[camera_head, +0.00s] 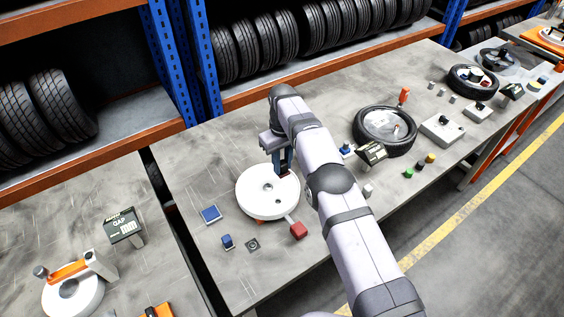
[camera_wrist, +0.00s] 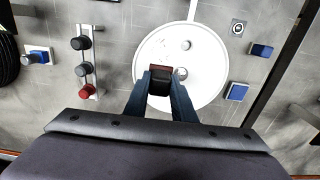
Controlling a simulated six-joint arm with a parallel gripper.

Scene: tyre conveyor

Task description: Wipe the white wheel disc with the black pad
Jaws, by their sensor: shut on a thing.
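The white wheel disc (camera_head: 262,201) lies flat on the grey table left of my arm, with small round holes or bosses near its middle. In the wrist view the disc (camera_wrist: 205,62) lies beyond and below my fingers. My gripper (camera_head: 284,172) points down over the disc's back right edge. In the wrist view my gripper (camera_wrist: 161,82) is shut on the black pad (camera_wrist: 159,88), a dark block with a reddish-brown edge. The pad is over the disc near its rim; I cannot tell whether it touches. In the head view the pad is mostly hidden by the fingers.
A blue square (camera_head: 210,214), a small blue block (camera_head: 227,241) and a small square plate (camera_head: 252,245) lie left and front. A tyre (camera_head: 385,131) and a dark display box (camera_head: 372,153) stand right of my arm.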

